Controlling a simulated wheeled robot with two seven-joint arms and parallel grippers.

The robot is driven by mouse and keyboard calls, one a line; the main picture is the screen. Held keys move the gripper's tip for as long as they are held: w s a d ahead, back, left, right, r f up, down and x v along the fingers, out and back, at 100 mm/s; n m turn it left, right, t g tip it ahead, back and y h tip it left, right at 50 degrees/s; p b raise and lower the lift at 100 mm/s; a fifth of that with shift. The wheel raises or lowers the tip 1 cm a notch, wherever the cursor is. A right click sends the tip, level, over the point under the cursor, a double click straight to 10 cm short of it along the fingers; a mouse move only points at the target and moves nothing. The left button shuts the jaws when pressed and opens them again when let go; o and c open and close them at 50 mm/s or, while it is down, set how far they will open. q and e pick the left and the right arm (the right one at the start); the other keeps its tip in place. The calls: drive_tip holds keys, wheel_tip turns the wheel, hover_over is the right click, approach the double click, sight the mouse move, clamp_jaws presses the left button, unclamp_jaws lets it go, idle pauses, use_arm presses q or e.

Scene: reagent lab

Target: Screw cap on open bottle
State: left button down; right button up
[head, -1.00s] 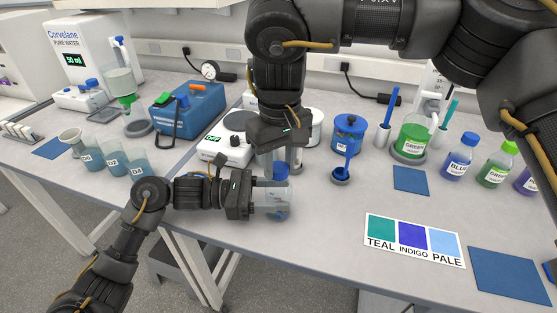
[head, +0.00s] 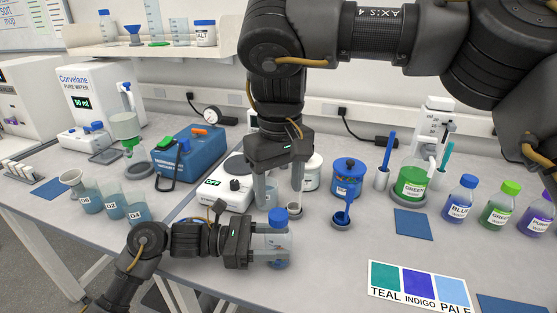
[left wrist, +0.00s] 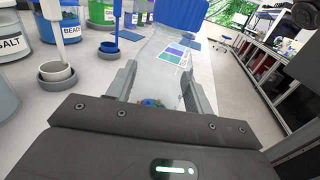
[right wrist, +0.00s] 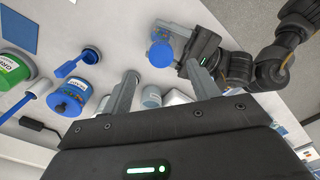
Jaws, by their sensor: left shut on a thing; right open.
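My left gripper (head: 252,243) is shut on a clear bottle (head: 276,248) and holds it upright near the bench's front edge. A blue cap (head: 278,215) sits on the bottle's mouth; how tight it is cannot be told. The cap also shows at the top of the left wrist view (left wrist: 195,12), above the bottle between the left fingers (left wrist: 158,95). My right gripper (head: 282,205) is open and empty, pointing down above the cap. In the right wrist view the cap (right wrist: 160,54) lies beyond and apart from the open right fingers (right wrist: 160,82).
A balance (head: 228,190) and a blue-lidded jar (head: 348,178) stand behind. A blue scoop in a small holder (head: 343,219) is to the right. Labelled beakers (head: 113,201) stand at left, coloured bottles (head: 460,200) at right. The colour card (head: 418,290) lies in front.

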wheel_tip(320, 180, up, 6)
idle(0.5)
use_arm(q)
drive_tip(key=c, duration=0.5)
unclamp_jaws()
drive_tip(key=shift+a, duration=0.1)
drive_tip(key=shift+a, duration=0.3)
drive_tip(key=a+b, duration=0.3)
drive_tip(key=a, duration=0.5)
drive_tip(key=shift+w+a+f, duration=0.1)
drive_tip(key=shift+a+f, duration=0.05)
drive_tip(key=shift+a, duration=0.2)
use_arm(e)
wheel_tip(320, 180, down, 3)
drive_tip(key=shift+f, duration=0.2)
use_arm(q)
drive_tip(key=shift+a+r+b, duration=0.2)
drive_tip(key=shift+a+b, duration=0.2)
drive_tip(key=shift+a, duration=0.3)
use_arm(e)
drive_tip(key=shift+f, duration=0.15)
